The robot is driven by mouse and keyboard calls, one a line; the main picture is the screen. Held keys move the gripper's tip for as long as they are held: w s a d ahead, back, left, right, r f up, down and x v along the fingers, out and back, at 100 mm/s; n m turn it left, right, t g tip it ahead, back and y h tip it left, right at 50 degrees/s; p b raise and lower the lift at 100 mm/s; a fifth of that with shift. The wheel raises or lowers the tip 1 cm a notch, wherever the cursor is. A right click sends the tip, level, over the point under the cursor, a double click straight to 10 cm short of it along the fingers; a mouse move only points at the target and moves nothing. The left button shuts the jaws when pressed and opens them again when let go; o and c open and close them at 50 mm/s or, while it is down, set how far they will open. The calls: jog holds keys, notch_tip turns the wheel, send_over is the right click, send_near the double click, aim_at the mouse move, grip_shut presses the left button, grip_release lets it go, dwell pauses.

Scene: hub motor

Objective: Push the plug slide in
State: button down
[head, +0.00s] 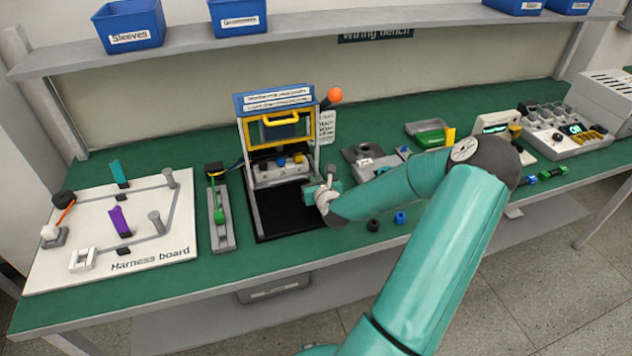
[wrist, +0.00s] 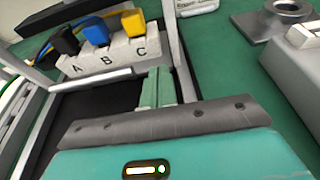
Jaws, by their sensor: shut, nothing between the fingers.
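The plug slide, a pale block lettered A, B and C (wrist: 110,52), holds a black, a blue and a yellow plug in a row. It also shows in the head view (head: 280,172), inside the test fixture under its blue top (head: 272,101). A pale bar (wrist: 92,82) runs along the front of the block. My gripper (wrist: 157,88) is shut and empty, its slim green fingers pointing toward the C end of the block. In the head view, my gripper (head: 325,184) is at the fixture's right side. I cannot tell whether the fingertips touch the slide.
A black base plate (head: 280,220) lies in front of the block, between grey side rails. A yellow handle (head: 280,128) crosses the fixture above. The harness board (head: 110,235) is left; a grey holder with a ring (wrist: 285,15) is right. Small caps (head: 399,217) lie near the front edge.

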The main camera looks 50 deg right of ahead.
jog(key=v, duration=0.9)
jog(key=shift+s+a, duration=0.25)
jog(key=shift+s, duration=0.05)
jog(key=shift+a, duration=0.1)
